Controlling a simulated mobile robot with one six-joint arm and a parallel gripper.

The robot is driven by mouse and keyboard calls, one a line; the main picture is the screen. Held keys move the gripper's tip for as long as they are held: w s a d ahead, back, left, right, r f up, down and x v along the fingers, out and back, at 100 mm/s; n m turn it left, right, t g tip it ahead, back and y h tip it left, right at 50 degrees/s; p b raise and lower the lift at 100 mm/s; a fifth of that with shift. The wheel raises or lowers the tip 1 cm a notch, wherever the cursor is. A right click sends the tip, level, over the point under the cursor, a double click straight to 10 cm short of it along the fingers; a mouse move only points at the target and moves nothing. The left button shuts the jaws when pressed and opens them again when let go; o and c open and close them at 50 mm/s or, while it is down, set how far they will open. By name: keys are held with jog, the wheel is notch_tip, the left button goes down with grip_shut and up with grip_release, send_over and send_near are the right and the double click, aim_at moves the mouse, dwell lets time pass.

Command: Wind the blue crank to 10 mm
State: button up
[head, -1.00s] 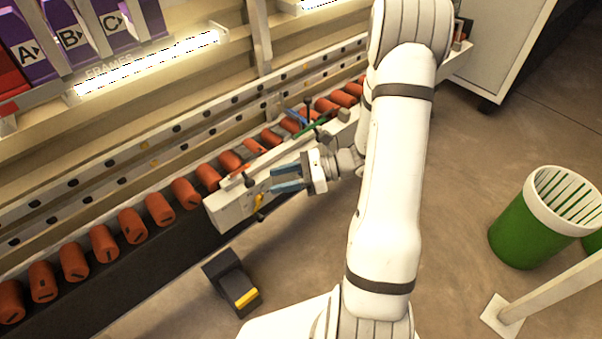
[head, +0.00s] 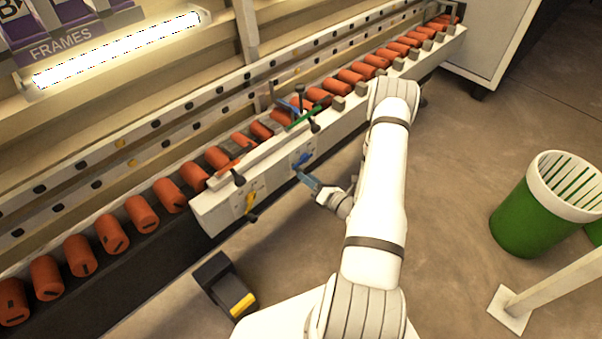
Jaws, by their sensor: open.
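The blue crank (head: 302,159) is on the front face of the white panel (head: 213,212) beside the roller conveyor. Its scale is too small to read. My gripper (head: 299,175) is open, its blue fingers pointing up and left at the panel, just below the crank. The fingers overlap from this view, and I cannot tell whether they touch the crank. No object shows between them.
A yellow crank (head: 250,202) sits left of the blue one on the same panel. Black-knobbed levers (head: 238,178) stick out nearby. A black pedal with a yellow edge (head: 228,287) is on the floor. A green bin (head: 535,215) stands at the right.

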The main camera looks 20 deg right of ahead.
jog(key=shift+x, duration=1.9)
jog(key=c, duration=0.9)
jog(key=shift+o, duration=0.2)
jog(key=shift+a, duration=0.1)
jog(key=shift+f+n+b, duration=0.2)
jog(key=shift+n+b, duration=0.4)
jog(key=shift+n, duration=0.2)
